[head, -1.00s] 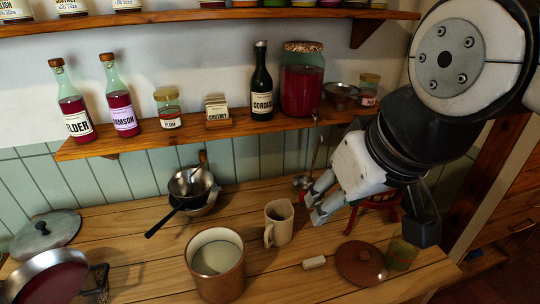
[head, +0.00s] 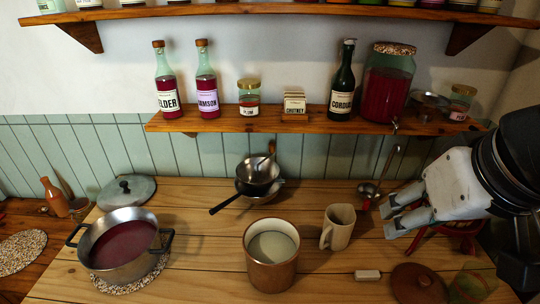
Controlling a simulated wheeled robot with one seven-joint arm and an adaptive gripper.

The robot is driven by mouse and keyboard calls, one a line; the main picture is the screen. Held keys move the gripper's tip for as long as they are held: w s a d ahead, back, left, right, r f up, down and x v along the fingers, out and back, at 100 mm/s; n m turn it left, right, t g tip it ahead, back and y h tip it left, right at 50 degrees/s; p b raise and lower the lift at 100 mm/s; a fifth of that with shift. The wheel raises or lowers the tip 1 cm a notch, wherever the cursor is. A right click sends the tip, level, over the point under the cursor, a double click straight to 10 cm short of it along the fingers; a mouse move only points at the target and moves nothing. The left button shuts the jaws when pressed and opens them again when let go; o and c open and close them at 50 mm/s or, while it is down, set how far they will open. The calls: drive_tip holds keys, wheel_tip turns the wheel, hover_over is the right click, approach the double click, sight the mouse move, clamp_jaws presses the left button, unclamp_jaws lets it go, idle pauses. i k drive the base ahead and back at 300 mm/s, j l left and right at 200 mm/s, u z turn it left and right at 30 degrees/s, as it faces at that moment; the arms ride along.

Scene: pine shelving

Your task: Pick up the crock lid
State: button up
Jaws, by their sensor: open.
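The crock lid (head: 417,284) is a round, reddish-brown disc with a small knob. It lies on the wooden worktop at the lower right. The brown crock (head: 271,268) stands uncovered to its left, with pale contents. My gripper (head: 389,216) is open and empty. Its two pale fingers point left, above and beyond the lid in the picture, to the right of the beige jug. The gripper is apart from the lid, and nothing is between its fingers.
A beige jug (head: 338,227) and a small pale block (head: 367,275) are near the lid. A greenish glass (head: 472,286) stands close on its right. A red stand (head: 452,236) is behind my gripper. A pot (head: 125,246) and grey lid (head: 127,191) are left. The shelf (head: 300,124) overhangs the back.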

sight(413, 282)
drive_tip(key=k+l, duration=0.2)
drive_tip(key=l, duration=0.15)
drive_tip(key=k+l, duration=0.15)
drive_tip(key=l, duration=0.2)
drive_tip(key=k+l, duration=0.2)
drive_tip(key=l, duration=0.15)
drive_tip(key=z, duration=0.05)
